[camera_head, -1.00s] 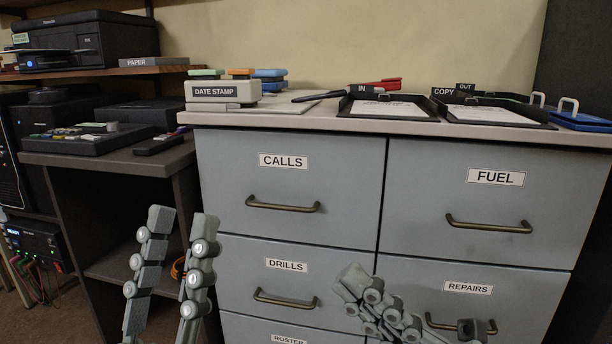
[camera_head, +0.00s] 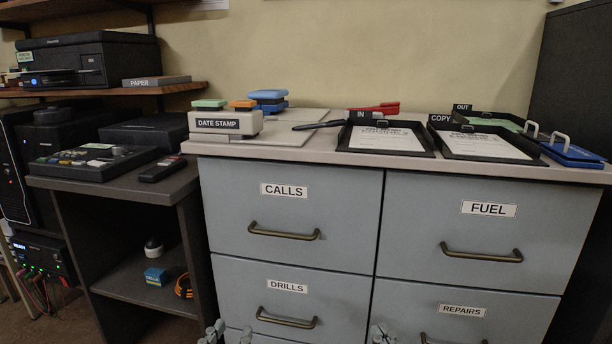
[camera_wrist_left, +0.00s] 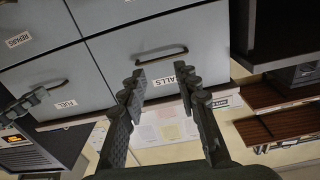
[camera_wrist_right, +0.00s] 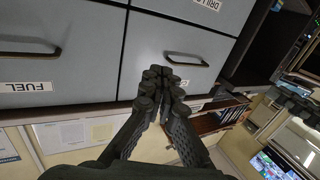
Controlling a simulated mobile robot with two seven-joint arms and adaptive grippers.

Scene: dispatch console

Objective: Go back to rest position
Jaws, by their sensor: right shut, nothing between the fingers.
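My left gripper (camera_head: 228,334) shows only its fingertips at the bottom edge of the head view, in front of the drawers. In the left wrist view (camera_wrist_left: 160,76) its two fingers stand apart with nothing between them. My right gripper (camera_head: 382,334) is also just at the bottom edge of the head view, further right. In the right wrist view (camera_wrist_right: 160,78) its fingertips meet and hold nothing. Both grippers are clear of the drawer handles as far as I can see. The rest of both arms is hidden below the head view.
A grey drawer cabinet (camera_head: 343,232) stands in front, its visible drawers shut, with handles sticking out. On top are a date stamp (camera_head: 225,124), an IN tray (camera_head: 341,139), a COPY tray (camera_head: 529,154) and a blue clipboard (camera_head: 573,154). A dark side desk (camera_head: 110,187) is at left.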

